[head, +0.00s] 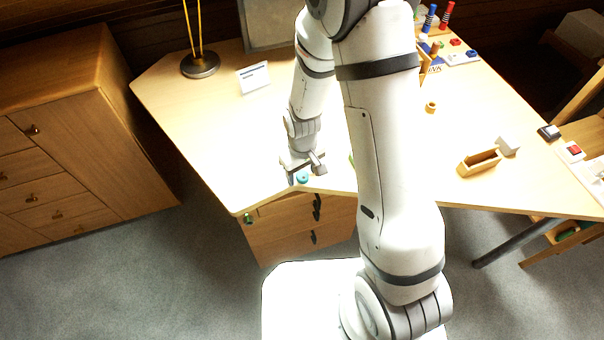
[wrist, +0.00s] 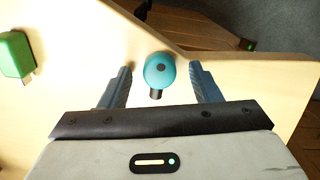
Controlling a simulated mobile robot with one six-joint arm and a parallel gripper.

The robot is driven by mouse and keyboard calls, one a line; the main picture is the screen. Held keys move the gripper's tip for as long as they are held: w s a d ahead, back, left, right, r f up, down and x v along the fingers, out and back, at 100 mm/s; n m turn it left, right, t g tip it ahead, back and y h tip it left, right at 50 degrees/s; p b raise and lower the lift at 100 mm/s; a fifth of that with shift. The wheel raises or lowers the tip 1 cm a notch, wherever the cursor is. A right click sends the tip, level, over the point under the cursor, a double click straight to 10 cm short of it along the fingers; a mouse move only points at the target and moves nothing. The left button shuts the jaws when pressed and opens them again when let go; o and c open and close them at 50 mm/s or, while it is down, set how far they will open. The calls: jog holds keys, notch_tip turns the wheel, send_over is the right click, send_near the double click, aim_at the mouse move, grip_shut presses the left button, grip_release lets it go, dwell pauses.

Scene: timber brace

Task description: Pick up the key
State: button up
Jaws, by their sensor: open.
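The key looks to be the teal piece (wrist: 160,70) with a rounded head, a dark spot in it and a short dark shaft. It lies on the desk near the front edge, and it also shows in the head view (head: 301,177). My gripper (wrist: 160,75) is open, with one finger on each side of the key and a gap on both sides. In the head view my gripper (head: 302,167) is low over the desk's front edge. I cannot tell its exact height above the desk.
A green block (wrist: 16,54) with a metal tab lies left of my gripper. A drawer unit (head: 300,225) stands under the desk edge. A small white sign (head: 254,77) and a lamp base (head: 200,65) stand farther back. A wooden holder (head: 479,163) is at the right.

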jog(key=shift+c, duration=0.6)
jog(key=c, duration=0.9)
jog(key=shift+c, duration=0.2)
